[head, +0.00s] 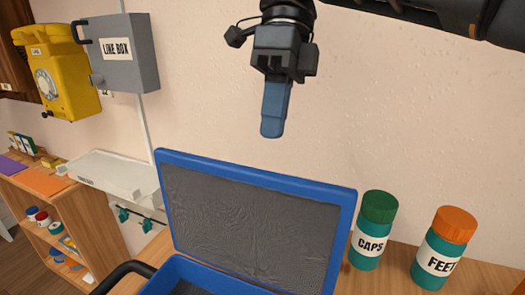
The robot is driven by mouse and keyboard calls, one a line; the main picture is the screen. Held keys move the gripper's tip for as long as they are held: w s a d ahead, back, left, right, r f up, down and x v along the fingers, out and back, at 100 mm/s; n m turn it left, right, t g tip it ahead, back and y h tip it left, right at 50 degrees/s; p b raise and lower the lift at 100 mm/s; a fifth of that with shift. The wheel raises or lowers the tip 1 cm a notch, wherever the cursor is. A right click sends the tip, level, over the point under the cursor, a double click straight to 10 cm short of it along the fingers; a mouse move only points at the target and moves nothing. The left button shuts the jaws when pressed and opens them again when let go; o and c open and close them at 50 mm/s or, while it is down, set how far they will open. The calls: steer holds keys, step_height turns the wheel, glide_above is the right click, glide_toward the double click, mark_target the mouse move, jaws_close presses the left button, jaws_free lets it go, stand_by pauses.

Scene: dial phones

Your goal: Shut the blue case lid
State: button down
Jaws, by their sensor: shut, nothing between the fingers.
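The blue case lid (258,222) stands open and upright, with a blue rim and a dark grey padded lining facing me. The blue case (190,275) below it shows only in part, and its lower portion is cut off by the bottom edge of the view. My gripper (271,134) hangs above the lid's top edge, pointing down. Its fingers are shut with nothing between them. It appears apart from the lid, though its exact depth against the lid is hard to tell.
Two teal jars, CAPS (373,231) with a green cap and FEET (443,249) with an orange cap, stand right of the lid. A yellow dial phone (57,72) and grey LINE BOX (122,52) are on the wall at left. A wooden shelf (84,232) stands lower left.

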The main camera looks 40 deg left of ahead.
steer(key=s, duration=0.1)
steer(key=s+f, duration=0.2)
steer(key=shift+s+d, duration=0.25)
steer(key=shift+d, duration=0.15)
steer(key=shift+s+d, duration=0.15)
steer(key=shift+s, duration=0.5)
